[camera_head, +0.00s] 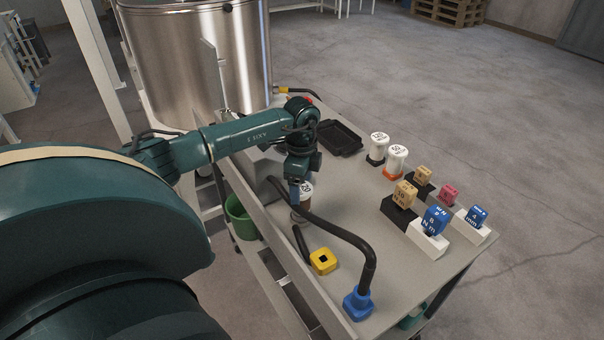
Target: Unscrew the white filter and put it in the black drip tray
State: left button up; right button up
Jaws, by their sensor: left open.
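My left gripper (298,190) is open and points down over the table, right at a small cylinder with a white labelled top (306,187). That cylinder stands on a darker round base and is partly hidden by the gripper, so I cannot tell whether the fingers touch it. The black drip tray (352,151) lies empty on the table, beyond and to the right of the gripper. Two more white labelled cylinders stand upright at the right, one on a black base (378,146) and one on an orange base (396,159). My right gripper is out of view.
Blue (436,219), tan (405,193) and pink (448,193) labelled blocks sit at the table's right side. A black hose runs to a blue fitting (358,303) near a yellow block (323,261). A steel tank (180,60) stands behind; a green bucket (241,218) is at the left.

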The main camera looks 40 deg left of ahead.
pick_arm(q)
jog(key=m, duration=0.5)
jog(key=shift+b, duration=0.4)
jog(key=shift+m, duration=1.1)
jog(key=shift+m+b, duration=0.4)
jog(key=shift+m, duration=0.6)
jog(key=m+b, duration=0.1)
jog(key=m, duration=0.5)
jog(key=shift+f, duration=0.1)
jog(key=m, duration=0.4)
jog(key=shift+b, duration=0.4)
